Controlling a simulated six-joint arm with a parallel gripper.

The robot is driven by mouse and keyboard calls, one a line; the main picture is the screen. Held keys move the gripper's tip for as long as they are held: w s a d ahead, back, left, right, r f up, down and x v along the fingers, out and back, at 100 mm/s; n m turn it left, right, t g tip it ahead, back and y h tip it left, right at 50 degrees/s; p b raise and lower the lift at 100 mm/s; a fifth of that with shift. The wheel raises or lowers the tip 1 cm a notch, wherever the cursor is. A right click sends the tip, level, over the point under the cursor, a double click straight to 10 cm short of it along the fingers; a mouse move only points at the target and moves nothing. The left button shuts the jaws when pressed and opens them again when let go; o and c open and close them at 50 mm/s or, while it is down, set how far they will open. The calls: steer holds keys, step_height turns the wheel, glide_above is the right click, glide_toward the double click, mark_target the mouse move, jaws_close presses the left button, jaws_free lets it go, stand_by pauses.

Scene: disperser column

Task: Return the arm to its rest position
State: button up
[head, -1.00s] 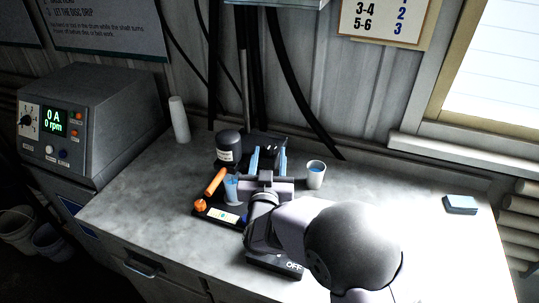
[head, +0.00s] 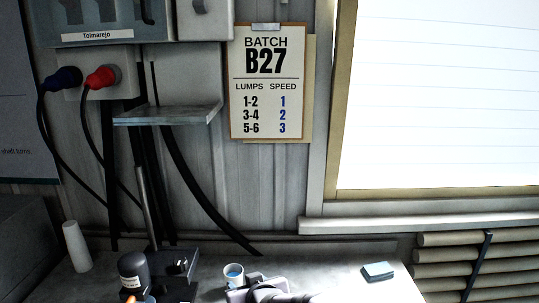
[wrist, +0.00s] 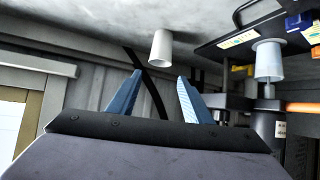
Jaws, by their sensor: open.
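My gripper (wrist: 157,98) shows in the wrist view with its two blue fingers spread apart and nothing between them. A white cup (wrist: 161,48) stands on the bench beyond the fingertips, apart from them. The fingers cannot be made out there. The rest of the arm is cut off by the frame.
The wrist view shows a black tray (wrist: 222,47) and a translucent cup (wrist: 268,60). A batch sheet (head: 267,85) hangs behind.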

steer(key=s+d+f+g, duration=0.1)
steer(key=s+d+f, duration=0.1)
steer(key=s+d, duration=0.1)
steer(key=s+d+f+m+g+h, duration=0.1)
steer(key=s+d+f+g, duration=0.1)
steer(key=s+d+f, duration=0.1)
steer(key=s+d+f+m+g+h, duration=0.1)
steer(key=s+d+f+g, duration=0.1)
steer(key=s+d, duration=0.3)
steer(key=shift+s+d+f, duration=0.15)
steer(key=shift+d+f, duration=0.25)
steer(key=shift+d, duration=0.35)
steer(key=s+d+f+m+g+h, duration=0.1)
steer(key=s+d, duration=0.3)
steer(key=s, duration=0.4)
steer(key=s+d+f+m+g+h, duration=0.1)
steer(key=s+d+f+g, duration=0.1)
steer(key=s+d+g, duration=0.2)
steer(key=s, duration=0.3)
steer(key=shift+s+d+f+g, duration=0.15)
steer(key=shift+s+d+g, duration=0.1)
steer(key=shift+s+g, duration=0.1)
